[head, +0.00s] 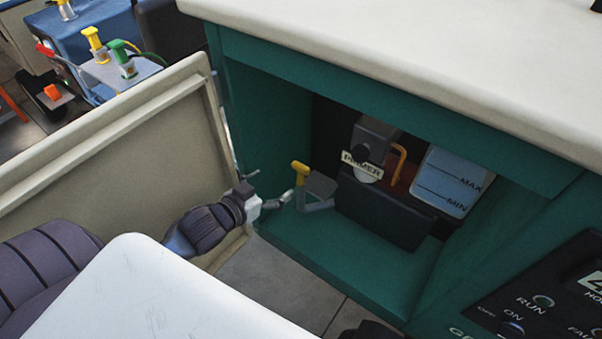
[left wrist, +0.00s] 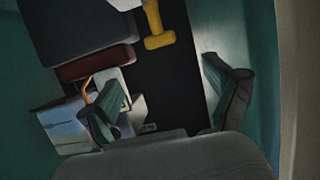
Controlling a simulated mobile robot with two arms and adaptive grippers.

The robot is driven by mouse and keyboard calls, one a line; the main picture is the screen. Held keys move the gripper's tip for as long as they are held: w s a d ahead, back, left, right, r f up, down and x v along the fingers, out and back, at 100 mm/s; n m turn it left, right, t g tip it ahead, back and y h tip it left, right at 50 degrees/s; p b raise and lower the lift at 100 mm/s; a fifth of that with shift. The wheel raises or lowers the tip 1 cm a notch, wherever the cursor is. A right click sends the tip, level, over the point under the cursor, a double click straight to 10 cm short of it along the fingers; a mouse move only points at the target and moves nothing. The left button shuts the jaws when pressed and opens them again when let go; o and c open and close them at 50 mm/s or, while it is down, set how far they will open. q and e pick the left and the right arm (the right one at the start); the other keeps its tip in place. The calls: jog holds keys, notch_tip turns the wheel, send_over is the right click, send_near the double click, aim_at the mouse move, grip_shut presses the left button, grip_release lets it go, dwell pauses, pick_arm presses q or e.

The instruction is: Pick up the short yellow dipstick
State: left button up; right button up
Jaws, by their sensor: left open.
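A short yellow T-shaped handle, the dipstick (head: 300,168), stands upright at the left inside the open green cabinet. It also shows at the top of the left wrist view (left wrist: 159,38), beyond the fingers. My left gripper (head: 291,200) reaches in past the cabinet's open door, just below and left of the yellow handle. In the left wrist view its two fingers (left wrist: 168,100) are spread apart with nothing between them. The handle appears apart from the fingers. The dipstick's lower part is hidden. My right gripper is not visible.
The cabinet holds a grey primer unit (head: 373,140), an orange loop (head: 398,163) and a MAX/MIN tank (head: 448,182). The beige door (head: 120,150) stands open at left. Beyond it, yellow (head: 96,44) and green (head: 122,58) handles stand on a stand. A control panel (head: 545,300) is at right.

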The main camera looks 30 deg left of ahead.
aim_at(298, 168)
pick_arm(q)
jog(key=x, duration=0.7)
jog(key=shift+w, duration=0.15)
jog(key=shift+f+x, duration=0.15)
jog(key=shift+x, duration=1.4)
jog(key=shift+f+x, duration=0.1)
jog(key=shift+x, duration=1.45)
jog(key=shift+a, duration=0.15)
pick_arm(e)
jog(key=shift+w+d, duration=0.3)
pick_arm(q)
jog(key=c, duration=1.2)
jog(key=shift+c, duration=0.2)
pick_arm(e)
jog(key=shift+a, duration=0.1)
pick_arm(q)
jog(key=shift+r, duration=0.2)
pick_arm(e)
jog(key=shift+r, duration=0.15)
pick_arm(q)
notch_tip(298, 168, up, 18)
jog(key=p, duration=1.8)
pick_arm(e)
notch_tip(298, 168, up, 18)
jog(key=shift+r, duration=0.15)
pick_arm(q)
jog(key=shift+f, duration=0.15)
